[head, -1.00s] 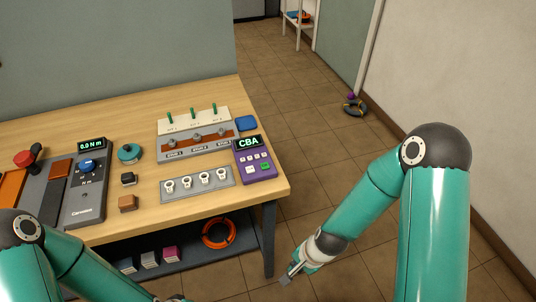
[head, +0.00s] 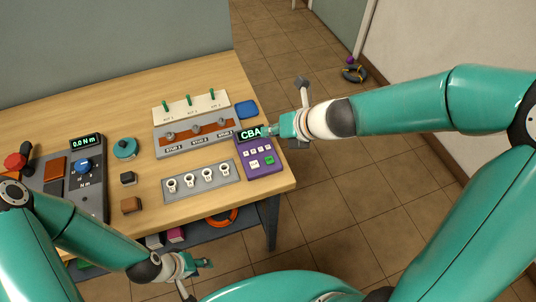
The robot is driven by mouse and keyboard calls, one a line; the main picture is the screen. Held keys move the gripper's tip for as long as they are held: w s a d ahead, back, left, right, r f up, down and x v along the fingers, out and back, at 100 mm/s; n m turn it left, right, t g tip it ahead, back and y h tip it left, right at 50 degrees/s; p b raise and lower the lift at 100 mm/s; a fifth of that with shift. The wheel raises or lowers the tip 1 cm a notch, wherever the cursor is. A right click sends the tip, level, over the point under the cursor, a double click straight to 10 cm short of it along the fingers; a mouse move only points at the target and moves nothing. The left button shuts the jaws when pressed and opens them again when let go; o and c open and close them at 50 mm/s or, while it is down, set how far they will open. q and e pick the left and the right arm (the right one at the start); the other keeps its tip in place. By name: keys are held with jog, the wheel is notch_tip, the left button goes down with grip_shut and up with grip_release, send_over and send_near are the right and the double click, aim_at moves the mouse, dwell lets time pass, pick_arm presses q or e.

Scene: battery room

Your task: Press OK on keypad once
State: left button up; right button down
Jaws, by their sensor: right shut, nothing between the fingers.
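The purple keypad (head: 261,172) sits at the right end of the wooden table. Its display reads "CBA" in green; the right edge of the display is close to my gripper's tip in the picture. Below are small pale keys, a larger white key (head: 254,164) and a green key (head: 269,160); their labels are too small to read. My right gripper (head: 268,131) is shut and empty, its tip over the display's right edge, up-picture of the green key. I cannot tell whether it touches. My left gripper (head: 206,263) is low in front of the table, its jaws unclear.
A blue pad (head: 246,109) lies behind the keypad. A panel with green levers (head: 190,101) and a grey strip of white rings (head: 201,181) stand to the left. A grey device reading "0.0 N m" (head: 88,142) is further left. An orange ring (head: 221,218) is below the table.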

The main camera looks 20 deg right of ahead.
aim_at(272, 160)
jog(key=shift+d, duration=0.25)
notch_tip(272, 160, down, 9)
jog(key=b, duration=0.9)
dwell(1.0)
jog(key=shift+f, duration=0.35)
jog(key=shift+f+b, duration=0.45)
jog(key=shift+b, duration=0.2)
dwell(0.4)
jog(key=shift+r, duration=0.1)
jog(key=shift+r+p, duration=0.8)
jog(key=shift+p, duration=0.1)
